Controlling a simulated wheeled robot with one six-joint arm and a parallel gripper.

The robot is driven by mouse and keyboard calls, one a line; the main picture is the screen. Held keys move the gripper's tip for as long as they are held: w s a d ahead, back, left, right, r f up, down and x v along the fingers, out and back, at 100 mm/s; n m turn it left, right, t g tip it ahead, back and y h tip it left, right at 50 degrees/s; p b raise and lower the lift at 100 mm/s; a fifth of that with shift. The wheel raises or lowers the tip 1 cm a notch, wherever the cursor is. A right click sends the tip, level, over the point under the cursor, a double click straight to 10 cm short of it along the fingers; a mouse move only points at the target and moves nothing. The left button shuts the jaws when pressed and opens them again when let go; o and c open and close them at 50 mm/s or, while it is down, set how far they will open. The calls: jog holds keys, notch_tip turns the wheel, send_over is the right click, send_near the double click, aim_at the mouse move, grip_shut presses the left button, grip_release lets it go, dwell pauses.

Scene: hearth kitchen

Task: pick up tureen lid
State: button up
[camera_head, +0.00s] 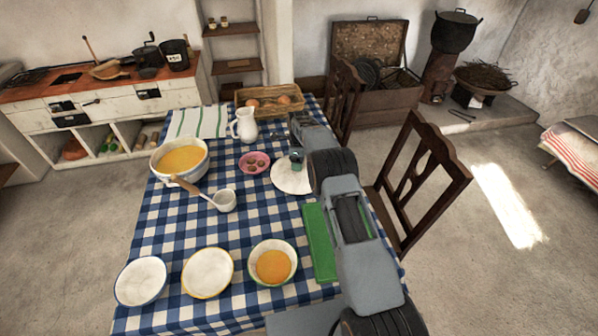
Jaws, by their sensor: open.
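The tureen lid (287,181) looks like a round white disc lying on the blue checked tablecloth, right of the pink dish. My arm reaches over the table from the lower right. My gripper (297,157) is small in view, at the lid's far side and seemingly above it. It is open; I cannot tell whether it touches the lid. The white tureen (158,158) stands uncovered at the left, full of orange soup, with a ladle (222,201) beside it. My arm hides part of the table's right side.
A white jug (245,126), a pink dish (254,162) and a wooden tray (269,92) stand near the lid. Two empty bowls (140,281) (208,272) and a soup bowl (273,264) line the front. A green strip (319,243) lies by my arm. A chair (425,175) stands right.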

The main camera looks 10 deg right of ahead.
grip_shut()
dwell(0.5)
jog(key=shift+r, duration=0.1)
